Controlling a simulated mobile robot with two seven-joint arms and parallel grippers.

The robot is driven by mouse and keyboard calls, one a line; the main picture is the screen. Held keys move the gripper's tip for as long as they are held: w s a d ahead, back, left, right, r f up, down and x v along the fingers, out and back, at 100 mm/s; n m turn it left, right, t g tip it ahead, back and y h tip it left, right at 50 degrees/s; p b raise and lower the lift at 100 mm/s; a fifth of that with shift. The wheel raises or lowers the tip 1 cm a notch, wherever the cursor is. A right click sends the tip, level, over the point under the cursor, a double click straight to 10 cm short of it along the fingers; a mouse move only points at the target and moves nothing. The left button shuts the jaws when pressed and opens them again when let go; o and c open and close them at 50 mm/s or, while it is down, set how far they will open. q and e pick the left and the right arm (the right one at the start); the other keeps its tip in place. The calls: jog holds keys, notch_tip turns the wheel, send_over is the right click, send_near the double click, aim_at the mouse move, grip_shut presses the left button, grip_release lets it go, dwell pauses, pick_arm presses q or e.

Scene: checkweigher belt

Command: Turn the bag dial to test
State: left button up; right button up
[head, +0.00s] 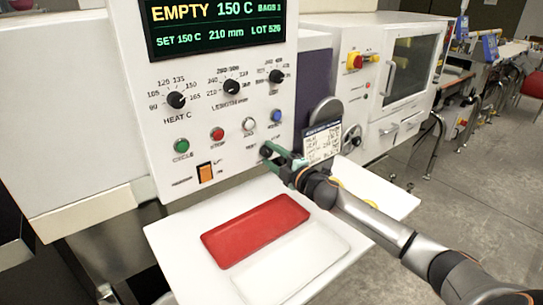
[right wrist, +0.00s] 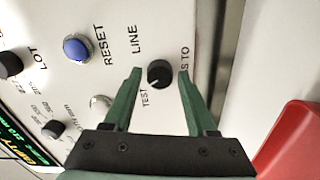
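The bag dial is a small black knob (right wrist: 160,74) on the white panel, with LINE and TEST lettered beside it and partly hidden "…S TO" lettering at its other side. A pale pointer mark on it slants to the lower left in the right wrist view, roughly toward TEST. In the head view the dial (head: 266,150) sits at the panel's lower right, by the fingertips. My right gripper (right wrist: 159,72) has green fingers open on either side of the dial, with a small gap on each side. It also shows in the head view (head: 276,159). My left gripper is not in view.
A blue RESET button (right wrist: 77,48) and other dark knobs lie close by on the panel. A small label plate (head: 322,143) stands just right of the gripper. Below are a red tray (head: 255,230) and a white one (head: 292,264) on a white shelf.

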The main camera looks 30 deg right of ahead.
jog(key=shift+o, duration=0.9)
jog(key=shift+s, duration=0.1)
jog(key=s+d+b, duration=0.1)
jog(key=s, duration=1.1)
jog(key=shift+b, duration=0.35)
jog(key=shift+s, duration=0.15)
